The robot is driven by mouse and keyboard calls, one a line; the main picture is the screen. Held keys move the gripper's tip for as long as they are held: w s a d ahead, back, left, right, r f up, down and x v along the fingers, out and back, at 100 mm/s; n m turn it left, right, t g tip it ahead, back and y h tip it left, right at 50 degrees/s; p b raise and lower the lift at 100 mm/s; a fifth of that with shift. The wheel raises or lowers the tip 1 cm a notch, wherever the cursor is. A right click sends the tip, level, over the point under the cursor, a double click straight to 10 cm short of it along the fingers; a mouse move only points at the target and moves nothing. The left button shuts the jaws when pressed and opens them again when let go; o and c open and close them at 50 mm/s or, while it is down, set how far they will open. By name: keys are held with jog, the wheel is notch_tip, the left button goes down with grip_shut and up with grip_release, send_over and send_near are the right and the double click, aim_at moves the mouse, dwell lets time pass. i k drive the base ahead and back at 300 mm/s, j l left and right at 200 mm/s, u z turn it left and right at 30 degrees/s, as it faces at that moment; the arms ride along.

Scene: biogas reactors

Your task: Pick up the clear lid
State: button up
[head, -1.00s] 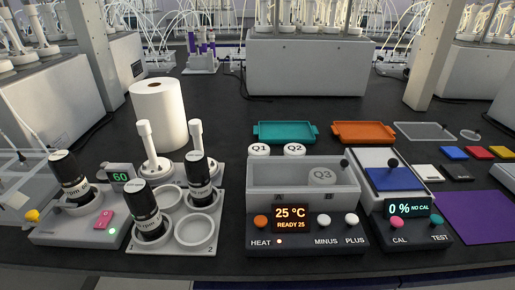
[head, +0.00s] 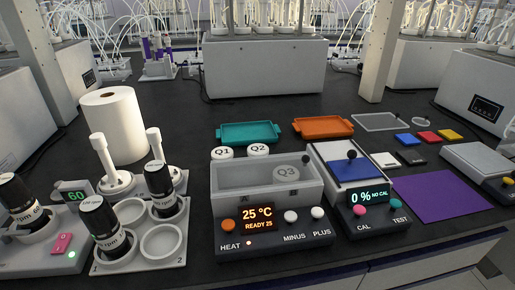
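A see-through cover (head: 262,174) appears to lie over the grey heater bath, with a black knob (head: 306,159) at its right back corner. A white disc marked Q3 (head: 287,173) shows through it. At the back right, a flat clear rectangular piece (head: 375,121) lies on the bench, with a small clear round piece (head: 421,121) beside it. I cannot tell for sure which of these is the clear lid. My gripper is not in view.
Right of the bath stands a 0 % device (head: 375,197) with a black-knobbed blue-and-white top. Teal (head: 249,132) and orange (head: 323,126) trays lie behind. A purple mat (head: 440,196) and colored squares lie right. Black-topped bottles, a stirrer and a paper roll (head: 112,124) stand left.

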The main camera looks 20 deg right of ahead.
aim_at(244, 175)
jog(key=z, duration=0.95)
jog(key=k+j+z, duration=0.4)
jog(key=z, duration=0.2)
jog(key=i+j, duration=0.2)
